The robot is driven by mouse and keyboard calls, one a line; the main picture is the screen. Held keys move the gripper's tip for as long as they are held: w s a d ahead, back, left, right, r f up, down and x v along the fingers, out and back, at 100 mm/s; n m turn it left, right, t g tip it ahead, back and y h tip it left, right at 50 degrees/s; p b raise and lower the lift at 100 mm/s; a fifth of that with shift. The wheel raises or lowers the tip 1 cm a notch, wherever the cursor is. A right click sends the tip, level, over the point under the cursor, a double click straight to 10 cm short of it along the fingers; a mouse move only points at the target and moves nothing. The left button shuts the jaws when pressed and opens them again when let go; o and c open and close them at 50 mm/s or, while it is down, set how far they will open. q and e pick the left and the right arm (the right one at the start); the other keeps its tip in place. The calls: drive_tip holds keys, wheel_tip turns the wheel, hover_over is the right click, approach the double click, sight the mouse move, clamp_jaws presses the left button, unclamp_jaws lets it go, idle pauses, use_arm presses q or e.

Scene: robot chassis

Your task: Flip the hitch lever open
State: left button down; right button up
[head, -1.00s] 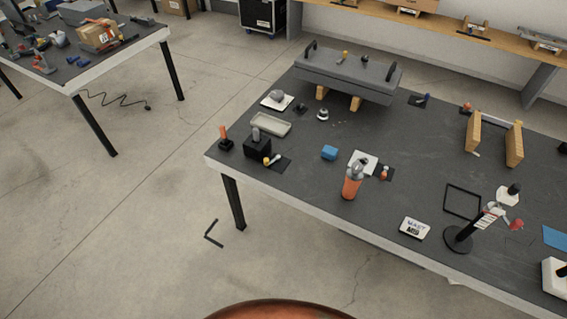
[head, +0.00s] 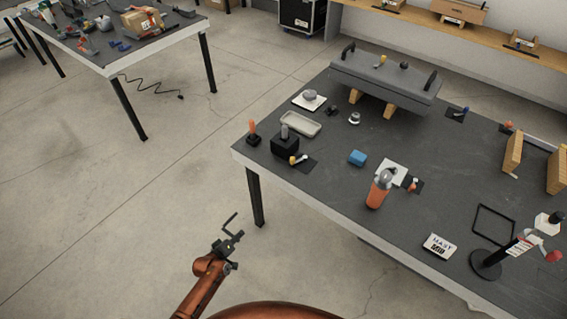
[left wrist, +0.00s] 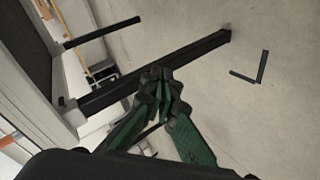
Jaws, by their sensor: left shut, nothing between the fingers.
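My left gripper (head: 232,240) is low in front of the near left table leg, over the floor and well apart from the tabletop. In the left wrist view its green-sided fingers (left wrist: 160,78) are together with nothing between them. No part is plainly marked as the hitch lever. A grey chassis-like body (head: 385,80) rests on wooden blocks at the table's back, with small yellow and black knobs on top and a dark handle at each end. A black block (head: 285,147) with a grey upright post stands near the left edge. My right gripper does not show.
The dark workbench (head: 330,190) also holds an orange bottle (head: 378,190), a blue block (head: 357,158), a shallow tray (head: 301,124) and a black stand (head: 487,262). An L-shaped dark bar (left wrist: 258,70) lies on the floor.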

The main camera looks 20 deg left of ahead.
use_arm(q)
drive_tip(key=w+d+r+n+t+h, duration=0.1)
drive_tip(key=w+r, duration=0.4)
drive_tip(key=r, duration=0.5)
drive_tip(key=w+d+r+n+t+h, duration=0.1)
drive_tip(key=w+d+r+n+t, duration=0.1)
drive_tip(key=r, duration=0.8)
drive_tip(key=w+d+r+n+t+h, duration=0.1)
drive_tip(key=w+d+r+t, duration=0.1)
drive_tip(key=w+r, duration=0.5)
wheel_tip(320, 180, up, 3)
drive_tip(key=shift+w+d+f+n+t+h+b, duration=0.1)
drive_tip(key=shift+w+d+n+t+h+b, duration=0.25)
drive_tip(key=shift+d, duration=0.5)
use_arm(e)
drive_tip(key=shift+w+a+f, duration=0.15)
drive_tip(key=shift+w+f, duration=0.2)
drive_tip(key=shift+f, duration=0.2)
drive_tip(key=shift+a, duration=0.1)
